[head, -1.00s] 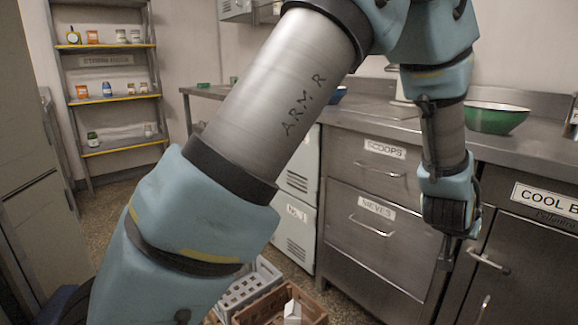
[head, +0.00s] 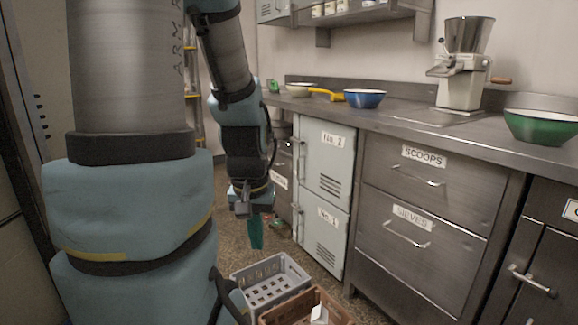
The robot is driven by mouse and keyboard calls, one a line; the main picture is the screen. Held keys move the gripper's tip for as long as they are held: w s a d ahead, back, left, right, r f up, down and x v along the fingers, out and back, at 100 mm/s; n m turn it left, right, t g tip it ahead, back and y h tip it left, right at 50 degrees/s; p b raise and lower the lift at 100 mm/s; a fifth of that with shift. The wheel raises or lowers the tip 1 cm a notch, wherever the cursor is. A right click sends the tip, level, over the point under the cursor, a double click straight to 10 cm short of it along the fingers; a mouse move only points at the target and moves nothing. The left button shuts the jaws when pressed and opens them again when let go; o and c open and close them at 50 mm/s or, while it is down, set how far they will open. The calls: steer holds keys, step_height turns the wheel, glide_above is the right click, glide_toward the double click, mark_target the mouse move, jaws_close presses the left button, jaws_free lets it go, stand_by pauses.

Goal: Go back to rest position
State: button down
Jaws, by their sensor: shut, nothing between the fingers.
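My arm fills the left of the head view, its thick upper link upright and its forearm hanging down just right of it. My gripper (head: 243,209) is at the lower end of the forearm, pointing down in front of the grey lockers, clear of the counter. It looks shut and is small in the picture. A dark green flat shape (head: 256,233) shows just below and right of it; I cannot tell whether it touches the gripper.
A grey crate (head: 262,292) and a brown crate (head: 290,312) stand low in front. The steel counter (head: 420,128) runs along the right, with a blue bowl (head: 364,99), a green bowl (head: 541,125) and a grinder (head: 462,75). Locker doors (head: 322,205) and drawers (head: 400,235) are below.

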step_height(320, 180, up, 19)
steer(key=p, duration=1.9)
steer(key=shift+r, duration=0.2)
